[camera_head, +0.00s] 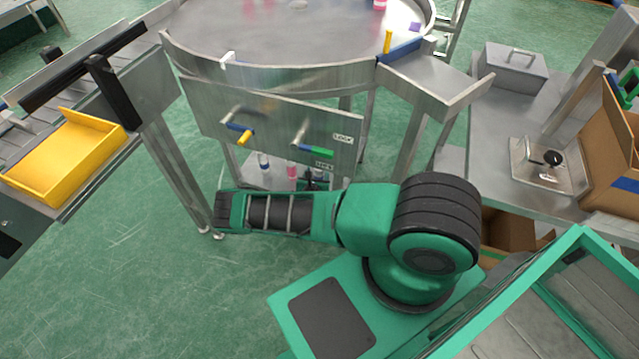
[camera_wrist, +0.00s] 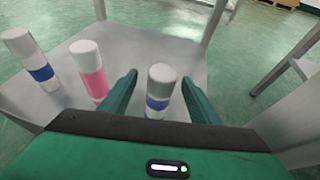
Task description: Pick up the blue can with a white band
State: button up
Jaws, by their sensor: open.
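In the wrist view, my gripper (camera_wrist: 159,82) is open, with one green finger on each side of a can (camera_wrist: 159,88). This can stands upright, with a grey-white top and a blue band around a pale body. A second pale can with a blue band (camera_wrist: 36,66) stands at the far left. I see no blue can with a white band as such; both look pale with blue bands.
A pink can with a white top (camera_wrist: 90,75) stands just left of my left finger. The cans stand on a grey metal shelf (camera_wrist: 125,50) between metal legs. In the head view, this shelf lies beneath the round steel table (camera_head: 290,72) and its panel (camera_head: 272,120).

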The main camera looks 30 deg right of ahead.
jog(key=x, duration=0.6)
grip_shut()
dwell(0.4)
